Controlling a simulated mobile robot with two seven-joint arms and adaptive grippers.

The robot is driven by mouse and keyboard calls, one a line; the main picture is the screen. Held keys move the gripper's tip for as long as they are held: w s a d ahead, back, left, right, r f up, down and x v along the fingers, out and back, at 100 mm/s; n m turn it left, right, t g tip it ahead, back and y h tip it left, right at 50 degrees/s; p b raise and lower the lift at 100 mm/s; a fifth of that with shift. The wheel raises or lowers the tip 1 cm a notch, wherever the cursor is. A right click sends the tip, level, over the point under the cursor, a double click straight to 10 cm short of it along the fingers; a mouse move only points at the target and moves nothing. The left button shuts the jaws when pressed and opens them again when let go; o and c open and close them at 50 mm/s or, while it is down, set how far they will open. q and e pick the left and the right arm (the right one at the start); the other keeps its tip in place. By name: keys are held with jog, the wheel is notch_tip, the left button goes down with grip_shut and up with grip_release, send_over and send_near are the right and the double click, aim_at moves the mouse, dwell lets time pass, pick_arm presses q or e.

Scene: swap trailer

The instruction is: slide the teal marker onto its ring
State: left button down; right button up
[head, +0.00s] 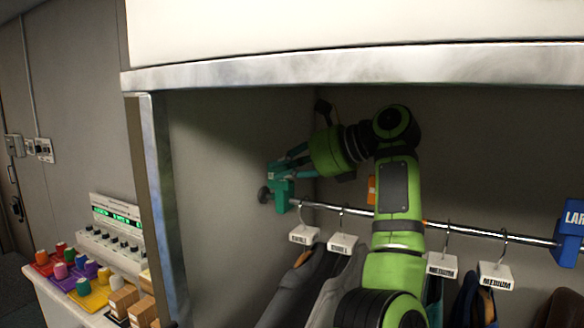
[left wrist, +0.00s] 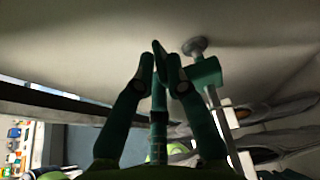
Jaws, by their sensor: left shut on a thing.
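The teal marker (head: 281,193) sits on the metal rail near its left end, close to the wall bracket. In the left wrist view it is a teal block (left wrist: 206,72) around the rod. My left gripper (head: 284,172), at the end of the green arm, is at the marker from above in the head view and shut on it. In the left wrist view its fingers (left wrist: 160,72) are close together on a teal upright part, which I take as the marker's. I cannot make out a teal ring on the rail. My right gripper is not in view.
The rail (head: 335,208) carries hangers with white size tags (head: 343,244) and garments. An orange part (head: 371,190) shows behind my arm, and an orange band (head: 425,223) is on the rail. A blue marker (head: 571,230) stands at the right. Thread spools lie on a counter (head: 55,294) at left.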

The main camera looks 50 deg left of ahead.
pick_arm(q)
jog(key=c, duration=1.2)
grip_release()
jog(key=shift+s+a, duration=0.2)
jog(key=shift+a, duration=0.35)
jog(key=shift+s+a, duration=0.15)
jog(key=shift+a, duration=0.35)
jog(key=shift+c, duration=0.2)
jog(key=shift+d, duration=0.1)
jog(key=shift+w+d, duration=0.15)
jog(key=shift+d, duration=0.1)
jog(key=shift+w+d, duration=0.1)
jog(key=shift+d, duration=0.1)
jog(key=v, duration=0.7)
jog(key=shift+r, duration=0.15)
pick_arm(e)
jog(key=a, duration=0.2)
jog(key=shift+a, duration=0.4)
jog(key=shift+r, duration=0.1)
